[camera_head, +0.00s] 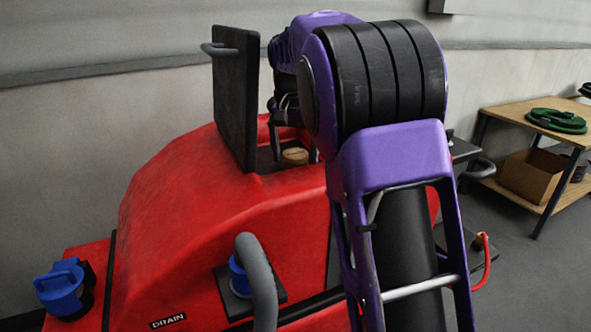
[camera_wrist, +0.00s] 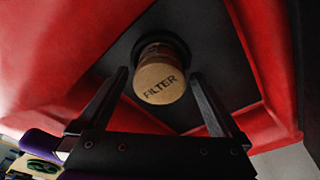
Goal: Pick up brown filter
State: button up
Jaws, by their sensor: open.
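The brown filter (camera_wrist: 160,78) is a round cylinder with "FILTER" on its flat top. It sits in a dark recess of the red scrubber tank. In the head view the filter (camera_head: 295,156) shows in the tank's opening, beside the raised black lid (camera_head: 236,98). My gripper (camera_wrist: 163,82) is open, with one finger on each side of the filter in the wrist view. No contact is visible, and I cannot tell how far the fingertips are above it. In the head view my arm hides most of the gripper.
The red tank (camera_head: 170,215) has a blue cap (camera_head: 60,288) at left, a grey hose (camera_head: 258,280) in front and a "DRAIN" label. The lid stands upright left of the opening. A wooden table (camera_head: 497,112) with a green hose (camera_head: 557,121) and cardboard box (camera_head: 535,175) stands at right.

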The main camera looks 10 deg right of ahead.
jog(key=shift+f, duration=0.3)
grip_shut()
dwell(0.3)
notch_tip(320, 180, up, 18)
jog(key=p, duration=0.5)
jog(key=shift+r+p, duration=0.2)
jog(key=shift+p, duration=0.2)
jog(key=shift+r+p, duration=0.8)
jog(key=shift+p, duration=0.05)
jog(key=shift+r, duration=0.15)
dwell(0.3)
notch_tip(320, 180, up, 5)
send_over(296, 153)
dwell(0.8)
jog(key=shift+s, duration=0.1)
